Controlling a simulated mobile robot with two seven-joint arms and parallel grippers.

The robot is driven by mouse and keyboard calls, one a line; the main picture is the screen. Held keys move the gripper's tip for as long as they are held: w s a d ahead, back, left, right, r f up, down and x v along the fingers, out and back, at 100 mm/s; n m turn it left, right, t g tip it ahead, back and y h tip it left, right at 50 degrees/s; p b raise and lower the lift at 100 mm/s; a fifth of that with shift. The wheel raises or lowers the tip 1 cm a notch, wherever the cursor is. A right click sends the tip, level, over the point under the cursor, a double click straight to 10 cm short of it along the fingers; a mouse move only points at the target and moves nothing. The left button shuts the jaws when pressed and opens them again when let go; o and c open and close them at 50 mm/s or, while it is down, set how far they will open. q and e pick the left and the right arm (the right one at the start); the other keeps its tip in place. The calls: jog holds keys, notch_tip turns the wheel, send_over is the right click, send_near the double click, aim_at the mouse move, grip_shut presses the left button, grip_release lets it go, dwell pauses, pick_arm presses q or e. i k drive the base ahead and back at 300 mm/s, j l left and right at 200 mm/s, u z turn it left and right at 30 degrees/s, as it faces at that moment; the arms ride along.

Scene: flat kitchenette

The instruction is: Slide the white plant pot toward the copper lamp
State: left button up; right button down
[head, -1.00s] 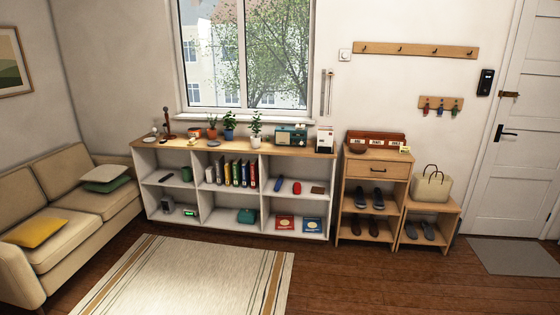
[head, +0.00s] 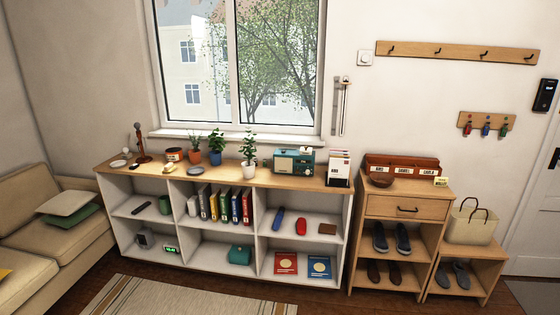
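The white plant pot (head: 248,171) holds a leafy green plant. It stands on the wooden top of the low white shelf unit (head: 277,176), to the right of the blue pot (head: 215,157) and left of the teal radio (head: 294,161). A slim reddish-brown upright object (head: 141,143), which looks like the copper lamp, stands near the left end of the same top. Neither of my grippers shows in the head view.
Between pot and lamp stand a terracotta pot (head: 194,155), a dark reddish-brown round container (head: 174,154) and a grey dish (head: 196,170). A white card box (head: 339,168) stands at the right end. A striped rug (head: 180,298) lies in front.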

aim_at(248, 165)
jog(key=i, duration=0.85)
jog(key=i+l+u, duration=0.15)
jog(key=i, duration=0.65)
